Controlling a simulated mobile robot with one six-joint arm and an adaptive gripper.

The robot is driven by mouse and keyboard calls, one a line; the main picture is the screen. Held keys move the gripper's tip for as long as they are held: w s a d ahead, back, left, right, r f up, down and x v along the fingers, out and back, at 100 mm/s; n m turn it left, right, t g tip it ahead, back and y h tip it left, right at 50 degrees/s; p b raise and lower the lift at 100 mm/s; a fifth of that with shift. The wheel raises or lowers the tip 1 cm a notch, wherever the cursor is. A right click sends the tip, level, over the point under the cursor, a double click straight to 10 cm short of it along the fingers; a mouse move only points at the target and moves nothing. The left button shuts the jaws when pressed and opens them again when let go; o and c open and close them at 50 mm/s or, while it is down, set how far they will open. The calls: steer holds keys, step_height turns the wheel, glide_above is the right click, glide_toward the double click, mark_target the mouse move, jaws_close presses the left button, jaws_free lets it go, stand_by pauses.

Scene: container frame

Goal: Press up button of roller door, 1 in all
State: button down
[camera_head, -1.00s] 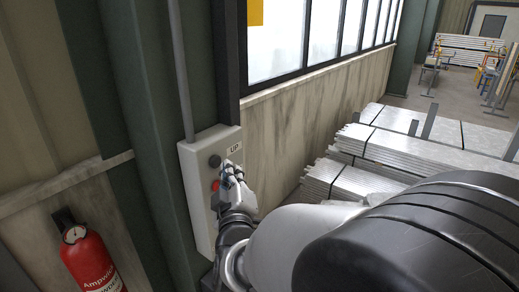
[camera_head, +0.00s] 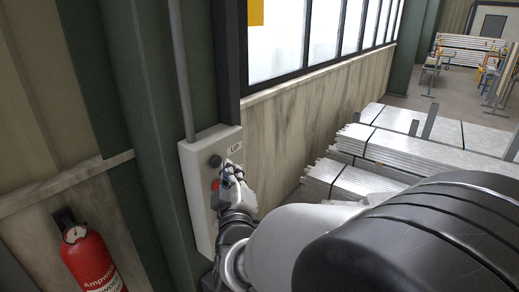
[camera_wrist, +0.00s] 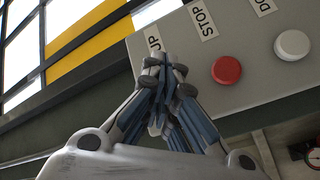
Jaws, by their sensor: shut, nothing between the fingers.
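The grey control box (camera_head: 198,195) is mounted on the green column. A dark round button (camera_head: 215,161) sits at its upper end beside the UP label (camera_head: 234,149). A red button (camera_head: 215,185) lies below it, under the STOP label (camera_wrist: 203,20) in the wrist view. A white button (camera_wrist: 292,45) is beyond it, beside a cut-off label starting "DO". My gripper (camera_wrist: 165,68) is shut and empty, with its fingertips in front of the box by the UP label. In the wrist view the fingers hide the up button. I cannot tell whether they touch it.
A red fire extinguisher (camera_head: 90,258) hangs on the wall at lower left. A grey conduit (camera_head: 180,70) runs down to the box. Stacks of metal planks (camera_head: 355,182) lie to the right behind my arm. A window (camera_head: 275,45) is above the wall panel.

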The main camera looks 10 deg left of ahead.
steer(key=shift+w+a, duration=0.15)
steer(key=shift+a, duration=0.25)
